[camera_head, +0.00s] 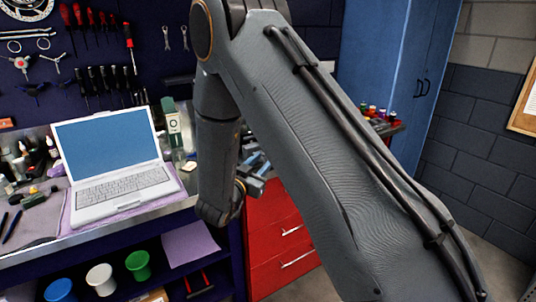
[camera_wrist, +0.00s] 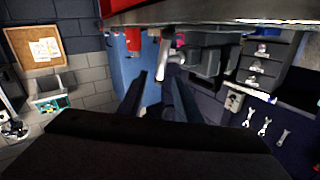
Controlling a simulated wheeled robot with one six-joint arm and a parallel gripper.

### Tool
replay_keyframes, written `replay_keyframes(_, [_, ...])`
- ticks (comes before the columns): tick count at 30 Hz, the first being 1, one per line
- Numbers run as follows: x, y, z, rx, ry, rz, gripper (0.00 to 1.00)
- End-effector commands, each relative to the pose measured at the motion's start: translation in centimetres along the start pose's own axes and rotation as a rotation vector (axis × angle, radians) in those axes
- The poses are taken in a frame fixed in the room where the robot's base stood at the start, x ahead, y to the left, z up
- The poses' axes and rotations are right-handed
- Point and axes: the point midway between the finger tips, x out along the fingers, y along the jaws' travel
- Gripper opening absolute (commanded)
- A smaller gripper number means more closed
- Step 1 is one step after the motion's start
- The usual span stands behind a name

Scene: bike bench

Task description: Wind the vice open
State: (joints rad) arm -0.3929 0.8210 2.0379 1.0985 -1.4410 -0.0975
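The vice (camera_wrist: 207,62) is a dark grey block under the bench edge in the wrist view, which looks turned upside down. A pale short rod (camera_wrist: 166,48), which looks like its handle, stands out beside it. In the head view, a small blue-grey part of what seems to be the vice (camera_head: 256,168) shows between my arm links; the rest is hidden.
A white laptop (camera_head: 122,190) stands on the bench left of my arm. A red drawer cabinet (camera_head: 283,243) is below, and a blue cabinet (camera_head: 385,55) stands behind. Tools hang on the dark wall panel. A corkboard (camera_wrist: 44,50) shows in the wrist view.

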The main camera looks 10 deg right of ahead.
Motion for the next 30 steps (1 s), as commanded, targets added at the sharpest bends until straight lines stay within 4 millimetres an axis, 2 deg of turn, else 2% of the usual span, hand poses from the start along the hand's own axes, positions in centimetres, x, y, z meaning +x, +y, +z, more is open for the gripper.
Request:
replay_keyframes(3, [1.9,0.1,-0.1,0.000,0.000,0.002,0.31])
replay_keyframes(9, [4.2,0.0,-0.1,0.001,-0.001,0.000,0.31])
replay_keyframes(20, [4.9,0.0,0.0,0.000,-0.002,-0.001,0.31])
replay_keyframes(26, [4.8,0.0,0.0,0.001,-0.002,-0.001,0.00])
replay_keyframes(30, [4.8,0.0,0.0,0.001,-0.003,-0.001,0.00])
